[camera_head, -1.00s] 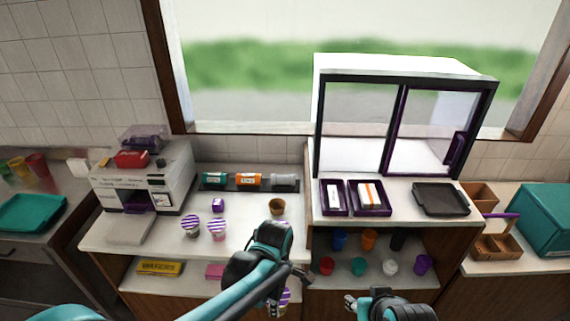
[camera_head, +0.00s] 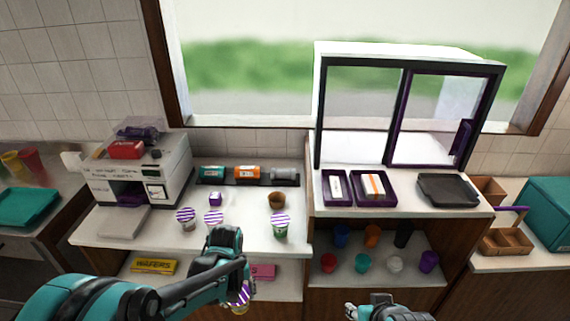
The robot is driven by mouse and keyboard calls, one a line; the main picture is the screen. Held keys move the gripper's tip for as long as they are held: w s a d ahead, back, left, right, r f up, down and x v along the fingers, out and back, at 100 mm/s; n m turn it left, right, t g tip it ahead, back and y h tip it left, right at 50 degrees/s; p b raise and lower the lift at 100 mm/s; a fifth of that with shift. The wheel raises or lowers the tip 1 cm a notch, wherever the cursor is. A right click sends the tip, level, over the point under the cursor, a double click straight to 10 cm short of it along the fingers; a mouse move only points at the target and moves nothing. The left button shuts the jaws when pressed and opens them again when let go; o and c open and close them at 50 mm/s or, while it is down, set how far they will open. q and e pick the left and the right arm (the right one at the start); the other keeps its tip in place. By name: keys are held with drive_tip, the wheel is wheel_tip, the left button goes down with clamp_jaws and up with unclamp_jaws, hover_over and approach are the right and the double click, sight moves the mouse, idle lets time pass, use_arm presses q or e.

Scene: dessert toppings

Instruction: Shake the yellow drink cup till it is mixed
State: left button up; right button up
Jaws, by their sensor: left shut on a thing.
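My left gripper (camera_head: 238,284) is shut on the yellow drink cup (camera_head: 240,307), low at the front of the counter. The cup has a purple-and-white striped lid, and the arm and gripper hide much of it. Three other cups with striped lids stand upright on the counter: one at the left (camera_head: 186,219), one beside it (camera_head: 213,222), and a green one (camera_head: 280,226) to the right. My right gripper (camera_head: 352,311) shows only in part at the bottom edge, apart from the cups; its opening is unclear.
A machine (camera_head: 140,170) stands at the left of the counter (camera_head: 245,208). A brown cup (camera_head: 277,200) and small purple box (camera_head: 215,199) are behind the cups. Shelves below hold a yellow wafer box (camera_head: 154,266), a pink box (camera_head: 262,271) and several coloured cups.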

use_arm(q)
drive_tip(key=a+f+m+b, duration=0.2)
drive_tip(key=a+f+m, duration=0.2)
wheel_tip(320, 180, up, 6)
drive_tip(key=w, duration=0.1)
wheel_tip(320, 180, down, 6)
drive_tip(key=shift+s+a+m, duration=0.15)
drive_tip(key=shift+m, duration=0.15)
idle(0.7)
